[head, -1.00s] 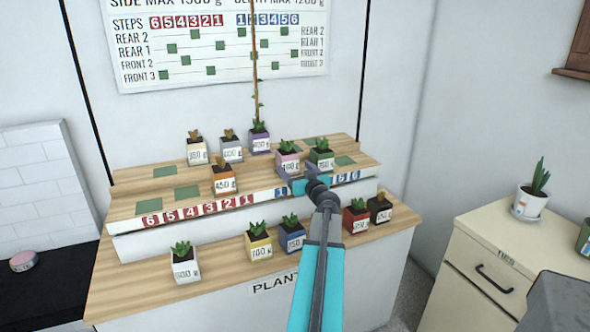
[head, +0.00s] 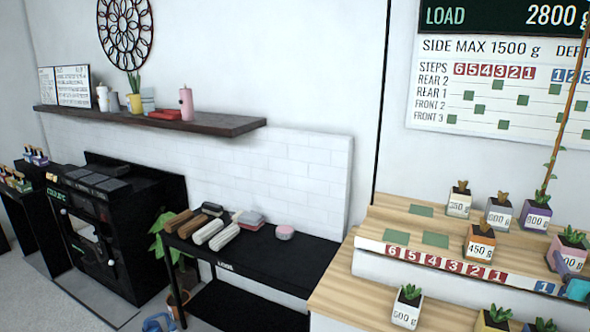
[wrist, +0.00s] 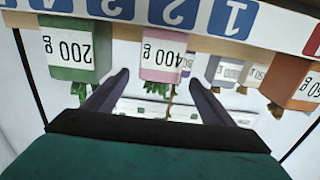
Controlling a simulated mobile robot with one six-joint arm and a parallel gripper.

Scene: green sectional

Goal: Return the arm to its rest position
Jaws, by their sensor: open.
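My gripper (wrist: 160,85) is open in the wrist view, its two dark fingers apart with nothing held between them. That view is upside down. The pink 400 g pot (wrist: 163,57) shows beyond the gap between the fingers, and the green 200 g pot (wrist: 80,55) is left of it. Most of the arm is out of frame.
The stepped plant stand (head: 440,240) holds several pots, including an orange 450 g pot (head: 480,246) and a white 500 g pot (head: 407,307). Left are a black table (head: 262,262) with rolls, a black stove (head: 100,235) and a wall shelf (head: 150,120).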

